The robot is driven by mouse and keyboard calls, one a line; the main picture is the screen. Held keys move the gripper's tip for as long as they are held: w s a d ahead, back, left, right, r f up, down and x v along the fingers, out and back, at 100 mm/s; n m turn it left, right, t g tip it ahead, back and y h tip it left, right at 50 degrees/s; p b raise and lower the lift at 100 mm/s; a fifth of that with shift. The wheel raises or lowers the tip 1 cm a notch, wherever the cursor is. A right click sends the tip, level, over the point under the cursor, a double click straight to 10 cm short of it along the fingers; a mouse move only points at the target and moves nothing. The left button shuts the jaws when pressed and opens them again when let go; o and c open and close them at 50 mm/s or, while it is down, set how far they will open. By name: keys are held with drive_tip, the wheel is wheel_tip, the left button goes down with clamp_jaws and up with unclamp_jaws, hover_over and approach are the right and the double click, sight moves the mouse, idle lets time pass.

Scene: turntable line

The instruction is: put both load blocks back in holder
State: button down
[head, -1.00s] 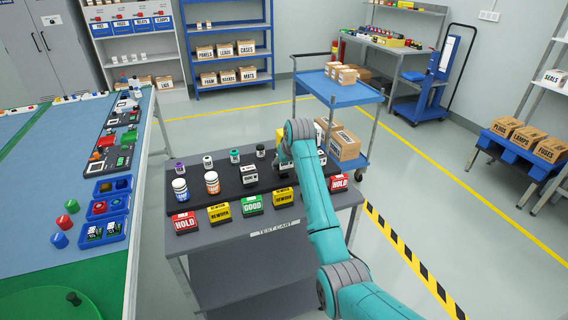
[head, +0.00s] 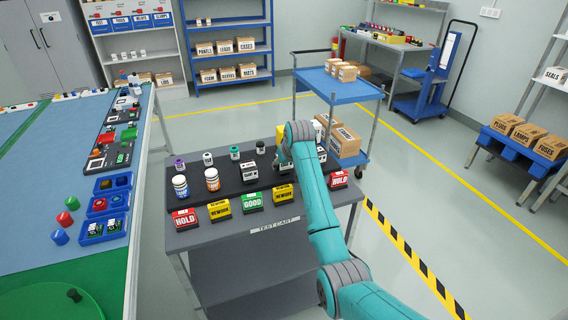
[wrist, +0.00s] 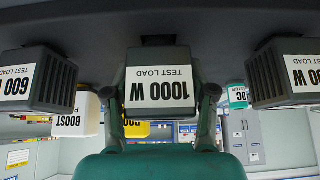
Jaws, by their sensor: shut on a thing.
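My gripper (wrist: 161,95) is shut on the 1000 W test load block (wrist: 158,62), with one finger on each side of it. The wrist picture is upside down. The block is at or very close to the dark surface (wrist: 110,14); I cannot tell whether it touches. A 600 W test load block (wrist: 36,75) stands on one side and another dark test load block (wrist: 288,72) on the other, both apart from my fingers. In the head view a dark load block (head: 250,173) with a white label stands on the test cart (head: 210,238). My arm hides much of the grip area there.
Several jars, including a white one (head: 180,187), stand on the cart. Along its front are HOLD (head: 185,219), REWORK (head: 219,211) and GOOD (head: 252,201) blocks. A blue trolley (head: 325,87) with boxes stands behind.

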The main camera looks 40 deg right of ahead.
drive_tip(key=shift+f, duration=0.2)
drive_tip(key=shift+c, duration=1.4)
unclamp_jaws()
drive_tip(key=shift+f, duration=0.1)
drive_tip(key=v, duration=1.2)
